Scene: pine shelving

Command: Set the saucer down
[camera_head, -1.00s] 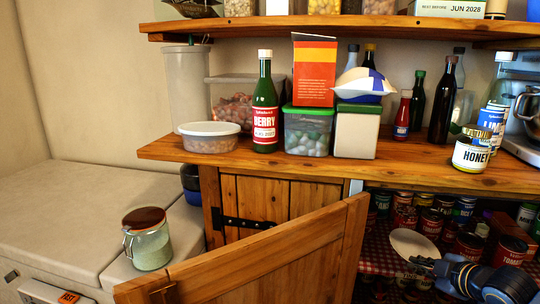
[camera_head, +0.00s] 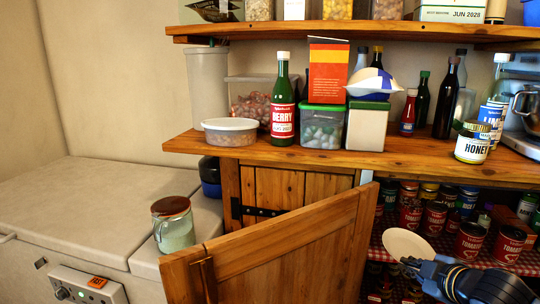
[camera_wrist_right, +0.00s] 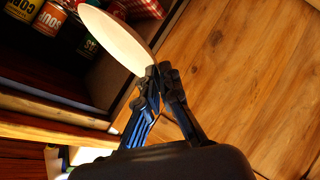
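The white saucer (camera_head: 404,245) shows at the lower right in the head view, in front of the cans of the lower cupboard. It is tilted, not flat. My right gripper (camera_head: 408,262) is at its near edge. In the right wrist view the saucer (camera_wrist_right: 118,38) is seen nearly edge-on, and the right gripper (camera_wrist_right: 162,72) is shut on its rim. Whether the saucer touches the shelf is not clear. My left gripper is not in view.
The lower shelf (camera_head: 378,248) has a red checked cloth and rows of cans (camera_head: 470,240). An open wooden door (camera_head: 290,250) stands left of the saucer. The wooden counter (camera_head: 400,158) above holds bottles and tubs.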

